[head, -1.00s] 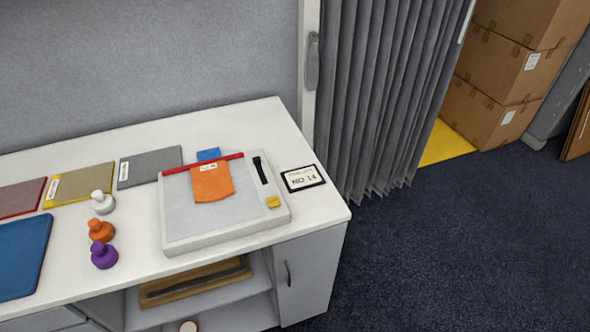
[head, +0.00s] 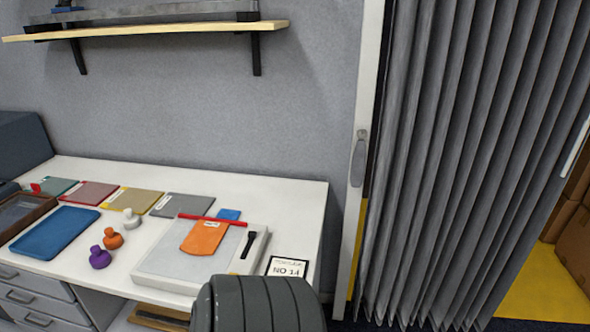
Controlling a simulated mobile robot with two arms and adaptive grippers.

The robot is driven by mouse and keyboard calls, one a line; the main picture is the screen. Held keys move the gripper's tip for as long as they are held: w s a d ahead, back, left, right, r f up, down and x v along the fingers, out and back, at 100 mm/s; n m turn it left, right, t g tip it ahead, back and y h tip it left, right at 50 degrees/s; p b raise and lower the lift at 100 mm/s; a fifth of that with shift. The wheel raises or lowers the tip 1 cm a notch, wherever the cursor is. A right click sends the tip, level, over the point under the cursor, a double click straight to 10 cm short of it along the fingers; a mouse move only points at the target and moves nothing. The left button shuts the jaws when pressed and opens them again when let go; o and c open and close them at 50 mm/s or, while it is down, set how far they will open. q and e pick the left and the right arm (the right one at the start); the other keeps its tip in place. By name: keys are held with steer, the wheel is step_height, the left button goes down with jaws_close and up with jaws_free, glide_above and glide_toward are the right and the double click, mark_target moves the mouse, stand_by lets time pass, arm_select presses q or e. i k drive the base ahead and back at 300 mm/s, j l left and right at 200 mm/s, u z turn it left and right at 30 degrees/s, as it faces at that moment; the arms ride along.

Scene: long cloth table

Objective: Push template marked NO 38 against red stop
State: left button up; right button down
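An orange template (head: 204,238) lies flat on a pale board (head: 165,266) on the white table. It carries a small white label, too small to read. A red bar (head: 212,220), which looks like the red stop, lies across the far part of the board. The template's far edge is at or close to the bar; I cannot tell if they touch. A blue piece (head: 229,214) shows beyond the bar. A framed card (head: 288,267) lies right of the board, its lettering looking upside down. Neither gripper shows.
A dark ribbed part, seemingly mine, covers the board's near right corner. A black-handled tool (head: 248,244) lies on the board. Stamps in purple (head: 99,258), orange (head: 113,239) and white (head: 131,219) stand left, near a blue tray (head: 55,232) and several coloured sheets. A shelf (head: 150,31) hangs above.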

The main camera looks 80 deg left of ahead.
mark_target(205, 237)
steer(key=i+l+u, duration=0.15)
steer(key=i, duration=0.25)
steer(key=i+l+u, duration=0.15)
steer(key=i, duration=0.25)
steer(key=i+u, duration=0.2)
steer(key=u, duration=0.25)
steer(key=i+u, duration=0.15)
steer(key=u, duration=0.3)
steer(key=i+u, duration=0.2)
steer(key=u, duration=0.25)
steer(key=i+l+u, duration=0.15)
steer(key=u, duration=0.3)
steer(key=i+u, duration=0.15)
steer(key=u, duration=0.3)
steer(key=i+l+u, duration=0.1)
steer(key=u, duration=0.3)
steer(key=i+l+u, duration=0.1)
steer(key=u, duration=0.35)
steer(key=l+u, duration=0.25)
steer(key=u, duration=0.2)
steer(key=i+l+u, duration=0.15)
steer(key=u, duration=0.3)
